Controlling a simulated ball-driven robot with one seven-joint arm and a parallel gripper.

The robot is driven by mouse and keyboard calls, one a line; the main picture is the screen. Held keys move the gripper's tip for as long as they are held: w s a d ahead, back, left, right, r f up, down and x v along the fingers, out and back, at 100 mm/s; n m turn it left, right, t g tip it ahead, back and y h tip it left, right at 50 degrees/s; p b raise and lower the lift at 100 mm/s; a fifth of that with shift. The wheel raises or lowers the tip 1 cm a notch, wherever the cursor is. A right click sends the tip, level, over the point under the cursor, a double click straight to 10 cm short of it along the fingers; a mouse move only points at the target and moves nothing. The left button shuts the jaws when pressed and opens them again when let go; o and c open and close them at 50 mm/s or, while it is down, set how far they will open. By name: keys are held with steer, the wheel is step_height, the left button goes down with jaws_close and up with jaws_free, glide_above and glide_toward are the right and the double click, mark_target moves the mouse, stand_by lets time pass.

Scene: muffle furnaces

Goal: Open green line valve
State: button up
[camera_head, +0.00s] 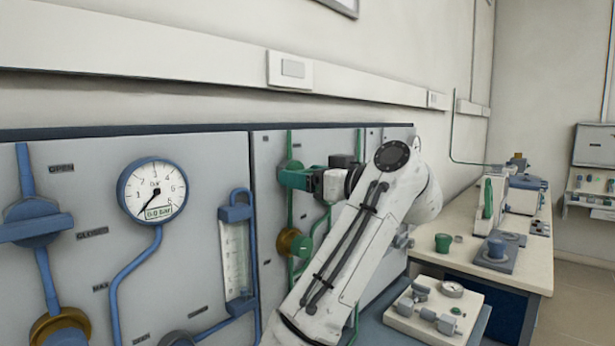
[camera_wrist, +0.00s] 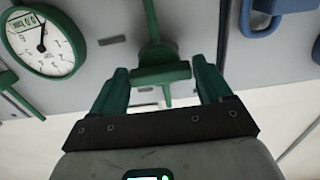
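The green line valve (camera_wrist: 160,76) shows as a green handle bar on a vertical green pipe in the wrist view. My gripper (camera_wrist: 162,72) has its two green fingers wide apart, one on each side of the bar. The bar ends lie very close to the fingers; I cannot tell whether they touch. In the head view my gripper (camera_head: 286,178) is at the green pipe (camera_head: 290,212) on the grey panel, and mostly hides the valve. A green-rimmed gauge (camera_wrist: 42,42) in the wrist view reads about 0.0 bar.
A blue valve (camera_head: 35,222), a blue gauge (camera_head: 153,190) and a flow meter (camera_head: 237,255) sit on the panel to the left. A brass knob (camera_head: 288,241) is below my gripper. A bench (camera_head: 525,262) with lab equipment stands at right.

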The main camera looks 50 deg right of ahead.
steer(key=c, duration=0.6)
steer(key=shift+c, duration=0.2)
steer(key=shift+m+p, duration=3.65)
steer(key=shift+m, duration=5.35)
steer(key=shift+f, duration=0.1)
steer(key=o, duration=1.1)
steer(key=shift+c, duration=0.2)
